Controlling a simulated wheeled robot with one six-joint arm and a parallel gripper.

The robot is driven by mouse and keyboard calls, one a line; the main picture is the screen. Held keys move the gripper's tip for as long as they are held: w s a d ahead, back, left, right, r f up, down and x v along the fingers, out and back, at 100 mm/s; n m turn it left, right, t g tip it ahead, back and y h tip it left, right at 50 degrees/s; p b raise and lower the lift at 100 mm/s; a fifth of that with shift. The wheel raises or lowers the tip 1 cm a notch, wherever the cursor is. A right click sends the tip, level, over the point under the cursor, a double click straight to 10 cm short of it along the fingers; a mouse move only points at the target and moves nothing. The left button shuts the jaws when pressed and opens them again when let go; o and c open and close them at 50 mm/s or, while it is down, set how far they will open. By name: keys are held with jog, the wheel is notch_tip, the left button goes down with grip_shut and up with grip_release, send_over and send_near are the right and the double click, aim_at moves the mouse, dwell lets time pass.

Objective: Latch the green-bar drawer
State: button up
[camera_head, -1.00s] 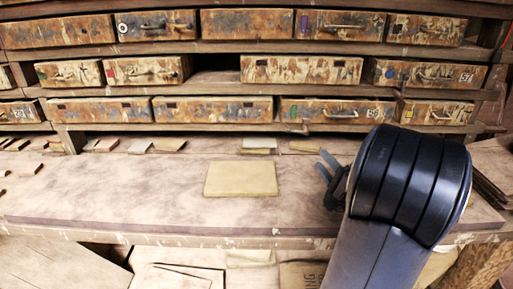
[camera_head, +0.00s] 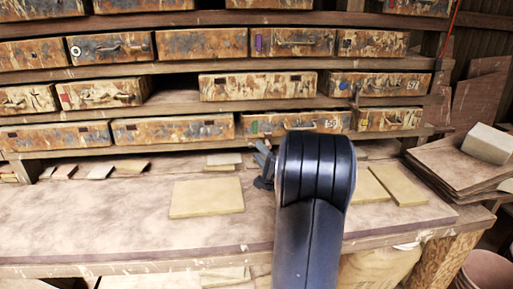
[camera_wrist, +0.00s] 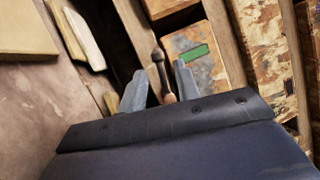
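The drawer with the green bar (camera_wrist: 194,52) shows in the wrist view as a mottled rusty front beside my right finger. In the head view I take it to be the bottom-row drawer (camera_head: 300,123) just above my gripper; it looks roughly level with its neighbours. In the wrist view, a dark-tipped brown latch lever (camera_wrist: 158,60) stands between my two grey fingers, beside the drawer front. My gripper (camera_wrist: 160,82) is open, with gaps to the lever on both sides. In the head view my gripper (camera_head: 264,160) is low in front of the drawer row, partly hidden by my arm.
The workbench (camera_head: 110,210) runs below the drawers. A tan tile (camera_head: 206,197) lies left of my arm, and more tiles (camera_head: 398,185) lie right of it. A stack of sheets with a pale block (camera_head: 489,144) stands at the right. A shelf slot (camera_head: 175,102) gapes between upper drawers.

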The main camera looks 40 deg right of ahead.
jog(key=shift+x, duration=1.3)
jog(key=shift+c, duration=0.3)
grip_shut()
